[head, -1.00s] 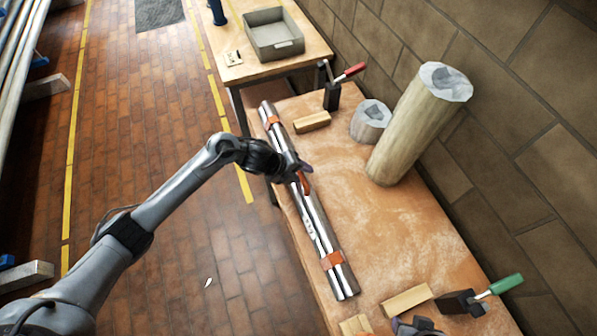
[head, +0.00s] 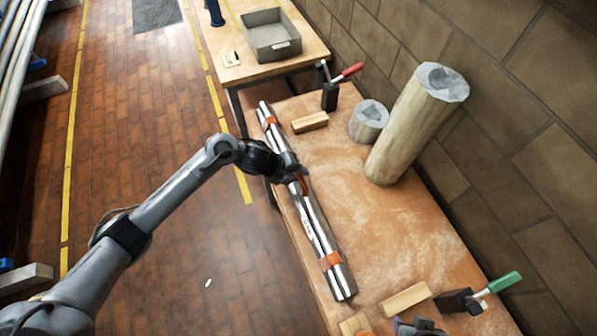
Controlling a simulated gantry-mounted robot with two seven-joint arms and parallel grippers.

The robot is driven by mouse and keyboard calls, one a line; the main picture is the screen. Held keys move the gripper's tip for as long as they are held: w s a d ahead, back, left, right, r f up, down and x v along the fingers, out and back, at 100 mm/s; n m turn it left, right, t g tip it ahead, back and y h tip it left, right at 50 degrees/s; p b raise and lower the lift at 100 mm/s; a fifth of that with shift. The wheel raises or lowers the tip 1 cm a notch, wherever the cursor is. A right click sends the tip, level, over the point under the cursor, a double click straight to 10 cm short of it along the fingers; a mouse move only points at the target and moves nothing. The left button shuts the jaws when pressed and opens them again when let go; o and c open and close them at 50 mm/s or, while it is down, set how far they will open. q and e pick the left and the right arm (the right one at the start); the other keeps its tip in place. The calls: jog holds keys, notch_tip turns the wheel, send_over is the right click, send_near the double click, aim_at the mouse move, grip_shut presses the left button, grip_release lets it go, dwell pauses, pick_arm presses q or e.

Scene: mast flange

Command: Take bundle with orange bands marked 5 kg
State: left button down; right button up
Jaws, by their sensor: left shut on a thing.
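The bundle of shiny metal tubes (head: 318,230) lies lengthwise along the left edge of the orange-brown bench. Orange bands circle it near its far end (head: 269,122) and near end (head: 331,261), and more orange shows at its middle. A small pale marking is on its side, too small to read. My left gripper (head: 297,174) is shut on the middle of the bundle and partly hides it. I cannot tell whether the bundle is clear of the bench. A dark part, apparently my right gripper (head: 418,327), shows at the bottom edge, mostly cut off.
Wooden blocks (head: 310,122) (head: 404,299), a red-handled clamp (head: 331,92) and a green-handled clamp (head: 462,301) are on the bench (head: 400,240). A short cylinder (head: 369,120) and a tall one (head: 412,125) stand by the wall. A grey bin (head: 271,45) is on the far table.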

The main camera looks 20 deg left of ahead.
pick_arm(q)
jog(key=shift+w+r+p, duration=0.1)
jog(key=shift+r+p, duration=1.6)
jog(key=shift+r, duration=0.45)
jog(key=shift+r+p, duration=1.15)
jog(key=shift+r, duration=0.15)
